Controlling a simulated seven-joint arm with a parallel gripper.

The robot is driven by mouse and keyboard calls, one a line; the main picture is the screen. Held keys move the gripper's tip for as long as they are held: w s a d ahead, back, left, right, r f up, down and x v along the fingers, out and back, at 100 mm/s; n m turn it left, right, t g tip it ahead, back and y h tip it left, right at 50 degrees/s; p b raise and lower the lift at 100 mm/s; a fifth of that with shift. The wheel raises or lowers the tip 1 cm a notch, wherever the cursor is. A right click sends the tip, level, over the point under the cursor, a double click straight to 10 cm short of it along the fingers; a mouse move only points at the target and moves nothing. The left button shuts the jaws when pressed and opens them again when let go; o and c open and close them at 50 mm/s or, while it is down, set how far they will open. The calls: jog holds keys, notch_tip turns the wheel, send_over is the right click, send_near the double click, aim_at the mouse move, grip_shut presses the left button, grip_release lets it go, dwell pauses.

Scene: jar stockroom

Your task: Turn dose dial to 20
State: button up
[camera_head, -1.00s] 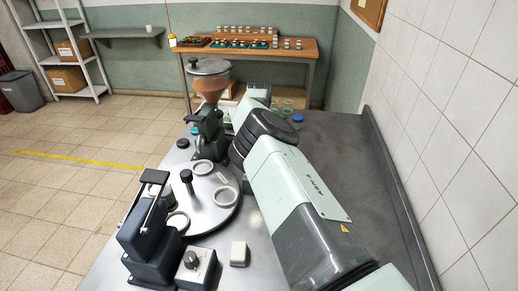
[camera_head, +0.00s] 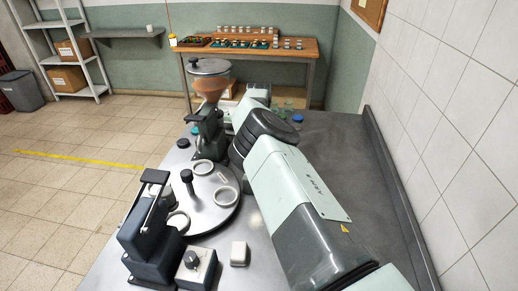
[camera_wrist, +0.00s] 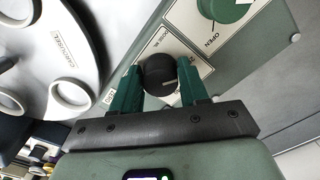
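The dose dial (camera_wrist: 159,76) is a round black knob on a pale plate with dark lettering, in the middle of the wrist view. A light pointer mark on it points to the right and slightly down. My gripper (camera_wrist: 159,78) has one green finger on each side of the dial. Both fingers look close against its sides, so it appears shut on the dial. The scale numbers are partly hidden by the fingers, and I cannot read the exact setting. In the head view my own arm hides the gripper and the dial.
A green knob (camera_wrist: 226,8) beside an OPEN label lies just above right of the dial. The carousel (camera_wrist: 52,45) with white rings is on the left. In the head view, an orange-brown hopper (camera_head: 211,89) rises beside my arm, and a control box (camera_head: 197,268) stands in front.

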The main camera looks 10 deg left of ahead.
jog(key=o, duration=0.3)
jog(key=shift+o, duration=0.2)
notch_tip(320, 180, up, 11)
dwell(0.3)
